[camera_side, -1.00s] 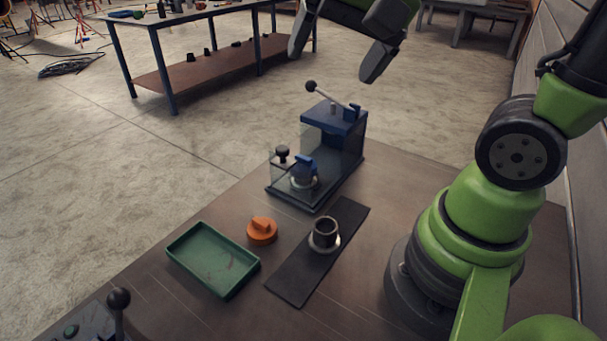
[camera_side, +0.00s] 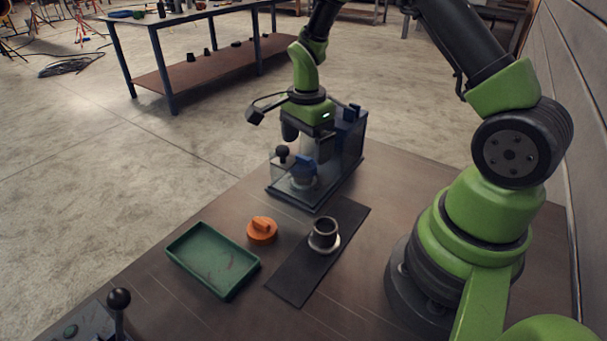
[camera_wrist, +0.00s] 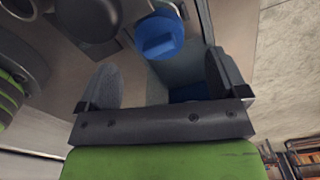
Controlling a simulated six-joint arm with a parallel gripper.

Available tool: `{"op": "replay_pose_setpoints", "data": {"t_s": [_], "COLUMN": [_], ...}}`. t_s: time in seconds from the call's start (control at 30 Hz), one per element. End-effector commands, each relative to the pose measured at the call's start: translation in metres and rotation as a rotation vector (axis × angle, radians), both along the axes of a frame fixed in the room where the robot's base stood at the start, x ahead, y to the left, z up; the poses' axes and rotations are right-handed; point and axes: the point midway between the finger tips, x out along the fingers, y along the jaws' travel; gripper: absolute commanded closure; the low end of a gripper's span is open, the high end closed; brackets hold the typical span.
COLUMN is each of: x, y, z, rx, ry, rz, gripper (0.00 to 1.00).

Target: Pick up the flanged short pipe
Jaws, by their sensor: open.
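The flanged short pipe (camera_side: 324,234) stands upright on its flange on a dark mat (camera_side: 300,276), its open end up. It is grey-black with a lighter flange. My gripper (camera_side: 303,140) is above the blue machine, behind and above the pipe, and holds nothing that I can see. In the wrist view my gripper's two fingers (camera_wrist: 161,84) are spread apart, with the blue machine between and beyond them.
The blue machine (camera_side: 347,148) with clear guard panels stands behind the mat. An orange knobbed cap (camera_side: 262,230) and a green tray (camera_side: 207,286), which looks empty, lie left of the mat. A lever box (camera_side: 92,325) is at the near left. The table right of the mat is bare up to my base.

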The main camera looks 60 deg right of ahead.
Motion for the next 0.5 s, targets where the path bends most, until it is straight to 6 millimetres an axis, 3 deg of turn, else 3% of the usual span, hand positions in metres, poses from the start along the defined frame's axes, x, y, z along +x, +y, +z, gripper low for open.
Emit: {"op": "replay_pose_setpoints", "data": {"t_s": [0.5], "x": [0.000], "y": [0.003], "z": [-0.059], "rx": [0.001], "ry": [0.001], "rz": [0.002], "gripper": [0.08]}}
